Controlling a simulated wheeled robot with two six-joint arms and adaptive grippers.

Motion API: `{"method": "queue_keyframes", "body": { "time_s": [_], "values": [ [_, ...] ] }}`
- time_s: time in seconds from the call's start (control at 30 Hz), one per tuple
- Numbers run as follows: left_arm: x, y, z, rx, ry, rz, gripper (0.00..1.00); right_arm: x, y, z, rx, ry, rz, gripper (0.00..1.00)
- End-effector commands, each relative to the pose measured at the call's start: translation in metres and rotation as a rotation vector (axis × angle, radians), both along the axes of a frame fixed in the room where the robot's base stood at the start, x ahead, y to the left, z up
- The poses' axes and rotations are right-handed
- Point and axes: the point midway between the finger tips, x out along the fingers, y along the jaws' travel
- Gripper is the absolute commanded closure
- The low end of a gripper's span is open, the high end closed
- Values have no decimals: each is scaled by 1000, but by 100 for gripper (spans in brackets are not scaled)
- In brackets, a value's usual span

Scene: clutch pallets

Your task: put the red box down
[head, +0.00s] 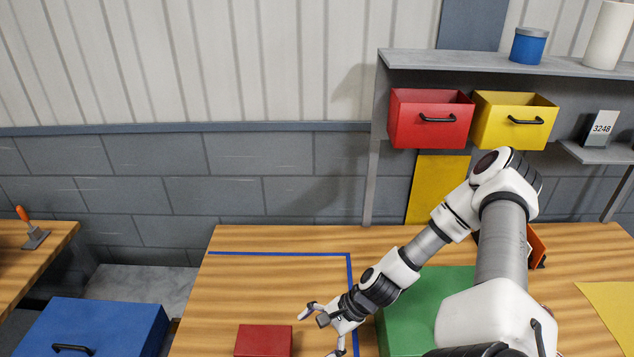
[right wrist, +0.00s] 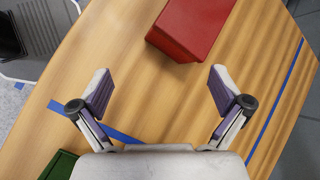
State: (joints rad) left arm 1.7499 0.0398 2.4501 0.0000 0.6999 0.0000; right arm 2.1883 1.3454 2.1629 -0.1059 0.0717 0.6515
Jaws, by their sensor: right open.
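A plain red box (head: 264,340) lies on the wooden table (head: 260,270), inside the corner marked by blue tape (head: 290,254). Its front is cut off by the lower edge of the head view. The red box (right wrist: 190,27) also shows at the top of the right wrist view, apart from the fingers. My right gripper (head: 322,331) is open and empty, just right of the box in the head view. In the right wrist view its two fingers (right wrist: 156,92) are spread wide with bare table between them. My left gripper is not in view.
A green box or tray (head: 400,318) lies under my right arm, to the right of the tape. A blue drawer box (head: 100,325) stands at lower left. Red (head: 430,120) and yellow (head: 515,122) bins hang below the shelf. The table behind the red box is clear.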

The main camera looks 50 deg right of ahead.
Motion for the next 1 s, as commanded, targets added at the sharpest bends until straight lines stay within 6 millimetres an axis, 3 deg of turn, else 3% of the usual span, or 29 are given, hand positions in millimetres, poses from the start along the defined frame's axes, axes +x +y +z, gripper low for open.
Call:
{"method": "queue_keyframes", "body": {
  "time_s": [0.2,0.4,0.5,0.63,1.0],
  "values": [
    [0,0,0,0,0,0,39,-29,41,-21,-439,14,617,0],
    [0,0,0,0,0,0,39,-75,89,-41,-689,-38,1243,0],
    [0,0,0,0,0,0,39,-95,107,-47,-746,-80,1472,0],
    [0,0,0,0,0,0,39,-107,117,-50,-772,-113,1607,0],
    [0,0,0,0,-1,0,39,-107,117,-49,-775,-118,1614,0]
  ]
}}
